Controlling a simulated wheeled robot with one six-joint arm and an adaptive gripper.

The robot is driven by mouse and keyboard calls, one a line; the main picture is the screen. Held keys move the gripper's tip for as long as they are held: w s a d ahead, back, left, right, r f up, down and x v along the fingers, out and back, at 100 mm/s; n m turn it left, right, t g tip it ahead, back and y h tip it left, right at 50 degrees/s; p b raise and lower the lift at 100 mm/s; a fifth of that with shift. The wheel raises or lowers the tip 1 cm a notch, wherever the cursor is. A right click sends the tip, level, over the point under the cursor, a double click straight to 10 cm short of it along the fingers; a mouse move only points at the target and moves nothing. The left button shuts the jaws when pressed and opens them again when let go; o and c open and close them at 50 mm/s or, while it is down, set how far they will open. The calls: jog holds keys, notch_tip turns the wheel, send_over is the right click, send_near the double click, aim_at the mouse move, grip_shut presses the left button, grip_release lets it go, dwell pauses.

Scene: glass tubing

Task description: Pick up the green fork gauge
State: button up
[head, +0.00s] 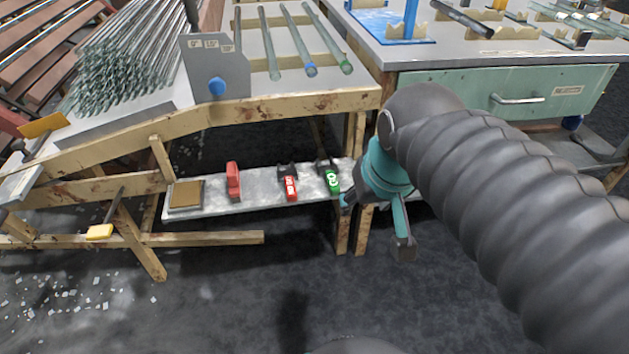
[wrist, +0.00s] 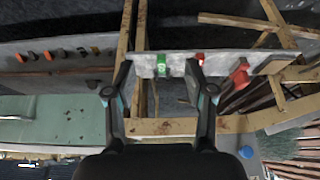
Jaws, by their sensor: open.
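The green fork gauge (head: 332,181) lies on the low grey shelf (head: 240,196) under the wooden bench, at the shelf's right end. It has a dark forked end toward the back and white markings on its green part. It also shows in the wrist view (wrist: 161,66), between my two fingers in the picture but farther off. My gripper (head: 374,224) is open and empty, in front of the bench legs and right of the gauge in the head view. The gripper (wrist: 157,72) does not touch the gauge.
A red fork gauge (head: 290,188) lies left of the green one, with a red tool (head: 233,181) and a brown-topped block (head: 186,195) farther left. Bench legs (head: 342,228) stand near my gripper. The benchtop with glass tubes (head: 270,45) overhangs the shelf. Floor in front is open.

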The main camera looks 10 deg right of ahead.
jog(key=w+r+g+b, duration=0.2)
jog(key=w+b, duration=0.1)
jog(key=w, duration=0.7)
jog(key=g+b, duration=0.3)
send_over(331, 174)
jog(key=f, duration=0.2)
notch_tip(331, 174, down, 14)
jog(key=b, duration=0.3)
jog(key=shift+r, duration=0.25)
grip_shut()
